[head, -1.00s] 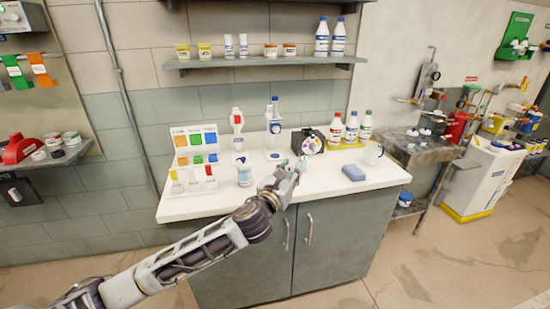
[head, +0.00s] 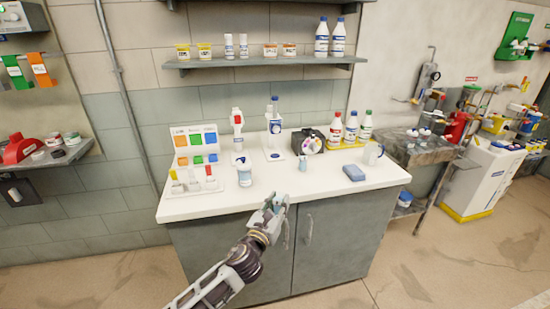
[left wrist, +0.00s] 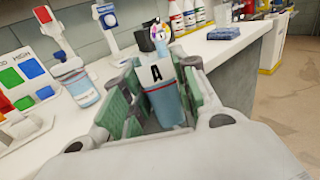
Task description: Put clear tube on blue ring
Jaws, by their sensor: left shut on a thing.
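My left gripper (head: 280,200) is in front of the counter's front edge in the head view. In the left wrist view its green-padded fingers (left wrist: 155,105) are shut on a small tube-like container (left wrist: 165,98). The container has a black A on a pale upper part, a thin red line and a blue lower part. I cannot tell whether it is clear. I cannot make out a blue ring for certain. My right gripper is not in view.
A small bluish object (head: 303,162) stands on the white counter (head: 300,190). A blue-labelled bottle (head: 245,175) is left of it, and a blue sponge (head: 354,173) is to its right. Bottles and a colour wheel (head: 308,142) stand behind. The counter's front strip is mostly clear.

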